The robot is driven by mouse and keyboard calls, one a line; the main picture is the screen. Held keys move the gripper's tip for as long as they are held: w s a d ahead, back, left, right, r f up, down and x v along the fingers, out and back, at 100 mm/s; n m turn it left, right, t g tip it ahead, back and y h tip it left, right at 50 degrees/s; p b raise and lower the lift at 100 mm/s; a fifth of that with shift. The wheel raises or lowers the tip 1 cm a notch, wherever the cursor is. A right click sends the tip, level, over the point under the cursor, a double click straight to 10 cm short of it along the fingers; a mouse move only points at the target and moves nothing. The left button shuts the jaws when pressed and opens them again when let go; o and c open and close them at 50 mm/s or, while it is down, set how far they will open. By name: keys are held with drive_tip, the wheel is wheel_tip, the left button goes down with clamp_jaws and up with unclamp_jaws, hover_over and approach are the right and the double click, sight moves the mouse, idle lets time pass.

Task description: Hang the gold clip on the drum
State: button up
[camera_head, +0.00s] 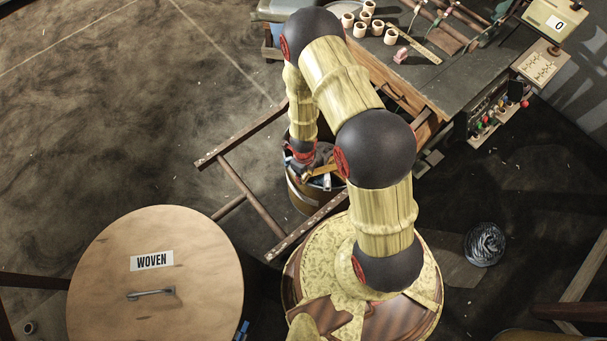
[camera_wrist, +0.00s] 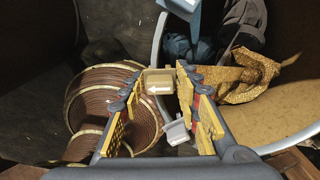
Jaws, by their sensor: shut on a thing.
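My gripper (camera_wrist: 159,76) is shut on the gold clip (camera_wrist: 158,87), a small tan block with a white arrow, held between its fingertips. In the wrist view the clip is at the left edge of the drum's pale curved rim (camera_wrist: 158,48). I cannot tell whether it touches the rim. A grey clip (camera_wrist: 178,131) is by the rim below it, and a blue clip (camera_wrist: 186,12) is at the rim above. In the head view my gripper (camera_head: 302,160) points down over the drum (camera_head: 301,197), and the gold clip is too small to make out.
Blue-grey cloth (camera_wrist: 188,48) and gold cloth (camera_wrist: 245,80) lie inside the drum. A workbench (camera_head: 440,80) stands behind, a wooden frame (camera_head: 240,188) beside the drum, and a round WOVEN table (camera_head: 150,300) at lower left.

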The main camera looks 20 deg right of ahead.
drive_tip(key=o, duration=1)
drive_tip(key=shift+r, duration=3.7)
